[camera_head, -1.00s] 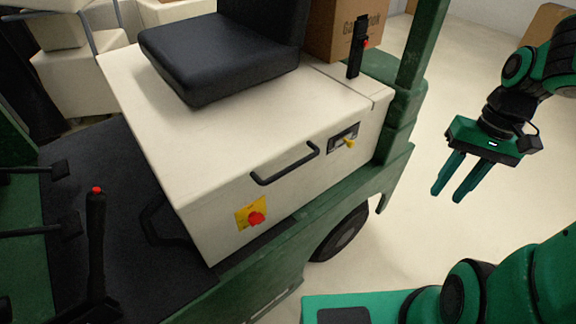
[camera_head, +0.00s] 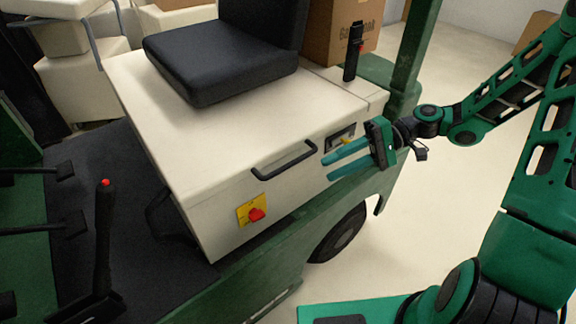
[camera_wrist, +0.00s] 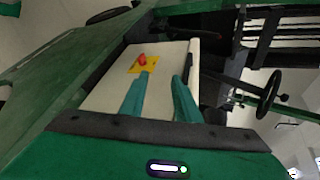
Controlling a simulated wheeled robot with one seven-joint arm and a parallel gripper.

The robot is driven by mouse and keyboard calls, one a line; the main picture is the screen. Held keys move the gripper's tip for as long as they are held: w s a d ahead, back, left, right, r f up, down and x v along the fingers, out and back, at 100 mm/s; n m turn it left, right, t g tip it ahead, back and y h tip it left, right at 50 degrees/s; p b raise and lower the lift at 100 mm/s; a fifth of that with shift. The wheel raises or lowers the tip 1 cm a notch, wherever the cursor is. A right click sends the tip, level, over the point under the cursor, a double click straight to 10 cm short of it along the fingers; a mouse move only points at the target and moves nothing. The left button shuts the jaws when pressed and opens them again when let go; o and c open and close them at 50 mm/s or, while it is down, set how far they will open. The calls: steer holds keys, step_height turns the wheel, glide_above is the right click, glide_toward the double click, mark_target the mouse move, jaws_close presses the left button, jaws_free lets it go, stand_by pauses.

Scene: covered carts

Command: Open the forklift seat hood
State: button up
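The cream seat hood (camera_head: 215,135) is closed on the green forklift body, with the black seat (camera_head: 225,62) on top. A black bar handle (camera_head: 284,163) is on its side face. To the right of the handle is a dark latch plate with a yellow part (camera_head: 345,142), partly hidden by my gripper. My gripper (camera_head: 326,174) is open and empty, its two fingers pointing left towards the right end of the handle. Contact is not visible. In the wrist view, my gripper (camera_wrist: 163,76) has a gap between its fingers, which point along the hood side (camera_wrist: 107,92).
A yellow plate with a red switch (camera_head: 254,212) is lower left of the handle. A green post (camera_head: 412,60) and a cardboard box (camera_head: 340,30) stand behind the hood. A control lever (camera_head: 103,235) rises at left.

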mark_target(298, 162)
steer(key=a+y, duration=0.1)
steer(key=a, duration=0.3)
steer(key=a+r, duration=0.1)
steer(key=a, duration=0.2)
steer(key=s+a+r+y, duration=0.1)
steer(key=a, duration=0.3)
steer(key=shift+a+r+y, duration=0.1)
steer(key=shift+a+y, duration=0.2)
steer(key=shift+a, duration=0.05)
jaws_close()
